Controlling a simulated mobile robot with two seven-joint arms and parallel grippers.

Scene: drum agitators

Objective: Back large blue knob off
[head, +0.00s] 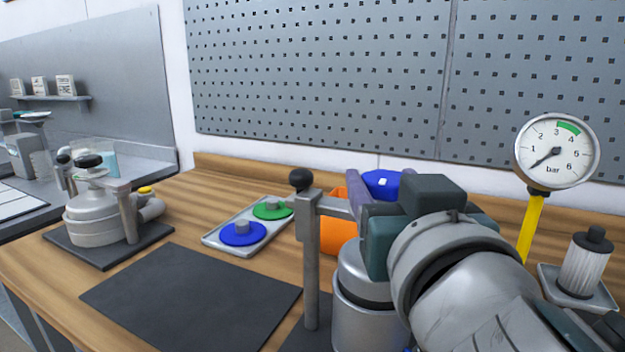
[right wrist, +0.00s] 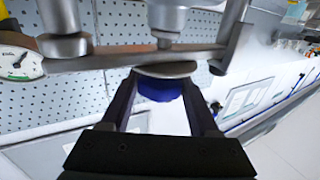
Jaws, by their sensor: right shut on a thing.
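The large blue knob (head: 381,184) shows above my right gripper's fingers in the head view, near the drum unit at the right; a small white mark is on its top. My right gripper (head: 368,195) reaches in from the right and is shut on the knob. In the right wrist view the blue knob (right wrist: 160,89) sits between the two dark fingers (right wrist: 160,98), against a pale disc (right wrist: 166,69) beside a metal crossbar (right wrist: 115,60). My arm hides much of the drum (head: 362,310) in the head view. My left gripper is not in view.
A tray (head: 213,240) holds a blue disc (head: 243,233) and a green disc (head: 272,209). An orange bin (head: 337,235) stands behind the drum's post (head: 311,265). A pressure gauge (head: 556,151) is at right, another vessel (head: 95,220) at left. The dark mat (head: 190,300) is bare.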

